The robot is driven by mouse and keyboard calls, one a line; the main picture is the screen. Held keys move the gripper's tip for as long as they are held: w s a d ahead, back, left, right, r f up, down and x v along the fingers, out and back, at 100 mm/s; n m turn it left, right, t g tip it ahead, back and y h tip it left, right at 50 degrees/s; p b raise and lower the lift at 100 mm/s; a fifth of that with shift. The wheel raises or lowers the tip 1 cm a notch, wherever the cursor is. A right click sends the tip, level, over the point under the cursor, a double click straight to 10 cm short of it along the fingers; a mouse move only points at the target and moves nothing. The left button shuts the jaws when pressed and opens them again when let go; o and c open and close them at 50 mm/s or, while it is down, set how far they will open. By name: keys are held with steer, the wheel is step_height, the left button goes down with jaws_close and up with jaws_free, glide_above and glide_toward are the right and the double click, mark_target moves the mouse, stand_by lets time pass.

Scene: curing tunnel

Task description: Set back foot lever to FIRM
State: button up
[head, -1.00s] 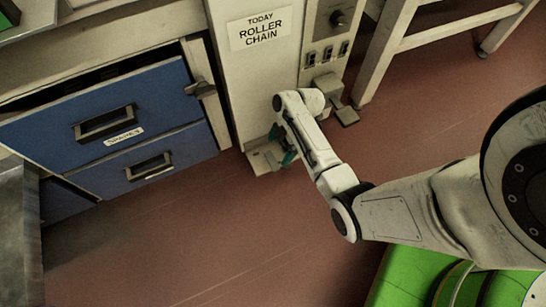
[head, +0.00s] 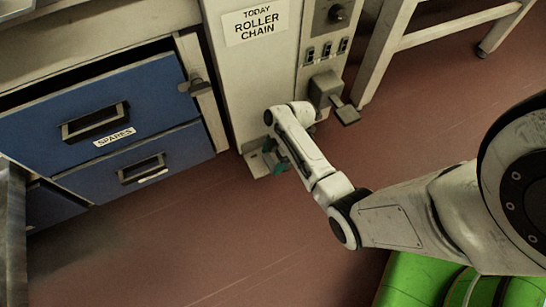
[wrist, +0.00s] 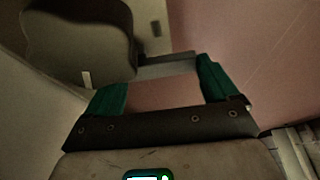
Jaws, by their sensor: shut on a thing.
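My gripper (head: 274,157) is low at the foot of the pale machine cabinet, partly hidden by my own forearm. In the wrist view its two green fingers (wrist: 160,88) stand apart, with a flat grey lever (wrist: 170,68) across the space at their tips. The lever comes out from beside a dark rounded housing (wrist: 80,38). My gripper is shut on this lever, though the contact itself is dim. In the head view my arm hides it. I see no FIRM mark.
The cabinet carries a "TODAY ROLLER CHAIN" sign (head: 255,24) and a panel with a knob and switches (head: 327,48). A blue drawer unit (head: 97,120) stands at left. A pale table leg (head: 382,60) stands at right. The red-brown floor (head: 210,230) in front is open.

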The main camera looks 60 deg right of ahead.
steer(key=shift+c, duration=0.9)
